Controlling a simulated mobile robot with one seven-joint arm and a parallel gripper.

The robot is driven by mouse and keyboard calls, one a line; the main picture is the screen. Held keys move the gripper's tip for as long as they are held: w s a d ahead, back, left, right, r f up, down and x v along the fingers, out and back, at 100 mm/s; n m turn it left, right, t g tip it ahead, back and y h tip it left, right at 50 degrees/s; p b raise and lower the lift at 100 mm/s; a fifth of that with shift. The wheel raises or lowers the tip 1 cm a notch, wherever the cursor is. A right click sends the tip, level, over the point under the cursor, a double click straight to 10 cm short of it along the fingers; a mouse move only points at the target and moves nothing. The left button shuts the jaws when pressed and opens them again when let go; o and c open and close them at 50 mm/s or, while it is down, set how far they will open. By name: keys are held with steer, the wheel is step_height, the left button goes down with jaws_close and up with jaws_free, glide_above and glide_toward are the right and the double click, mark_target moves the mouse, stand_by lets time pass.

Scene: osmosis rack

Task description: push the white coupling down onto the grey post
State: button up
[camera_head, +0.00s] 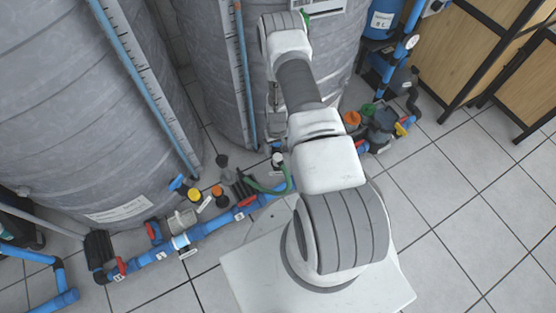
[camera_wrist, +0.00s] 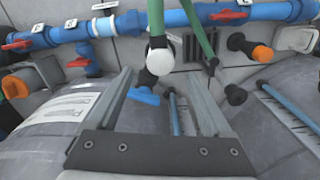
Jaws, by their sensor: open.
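The white coupling (camera_wrist: 160,62) shows in the wrist view as a pale round end, with a dark fitting and a green hose (camera_wrist: 156,15) just above it in the picture. In the head view the white coupling (camera_head: 278,158) stands near the green hose loop, left of my arm. My gripper (camera_wrist: 159,73) is open and empty, its two fingers spread to either side of the coupling's line. I cannot tell the depth between fingertips and coupling. I cannot make out the grey post clearly; whether the coupling sits on it is not visible.
A blue pipe (camera_head: 212,226) with red valve handles runs along the floor. Orange (camera_head: 217,191) and yellow (camera_head: 194,194) caps stand close by. Large grey tanks (camera_head: 85,110) crowd the back. Tiled floor (camera_head: 480,205) is clear at right.

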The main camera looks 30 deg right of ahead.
mark_target(277, 156)
steer(key=f, duration=0.1)
steer(key=f+b, duration=0.1)
steer(key=f, duration=0.1)
steer(key=f+b, duration=0.1)
steer(key=f, duration=0.1)
steer(key=shift+s+f, duration=0.1)
steer(key=shift+s, duration=0.15)
jaws_close()
steer(key=shift+r+p, duration=1.1)
steer(key=shift+r, duration=1.35)
steer(key=s+d+r+p, duration=0.2)
steer(key=s+d+r, duration=0.2)
steer(key=d, duration=0.6)
step_height(277, 156, up, 2)
steer(key=shift+d+r+p, duration=0.1)
steer(key=shift+d+p, duration=0.25)
steer(key=shift+d, duration=0.05)
steer(key=shift+s, duration=0.1)
